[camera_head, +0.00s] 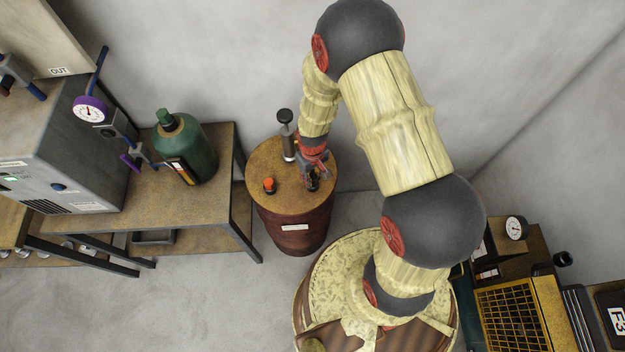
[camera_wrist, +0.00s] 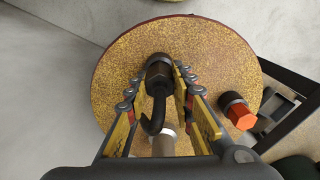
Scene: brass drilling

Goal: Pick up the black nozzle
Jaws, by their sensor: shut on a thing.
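The black nozzle (camera_wrist: 158,72) has a hex-sided collar and a curved hook-like spout. It sits between the fingers of my gripper (camera_wrist: 157,88) in the wrist view, with a finger against each side. In the head view my gripper (camera_head: 314,178) is low over the right part of the drum top, with the dark nozzle (camera_head: 312,185) partly hidden by the fingers. I cannot tell whether the nozzle still touches the drum top.
The round drum (camera_head: 290,215) has a worn yellow-brown top. Left is a bench (camera_head: 155,203) with a green gas bottle (camera_head: 186,148). The drum top's front is clear.

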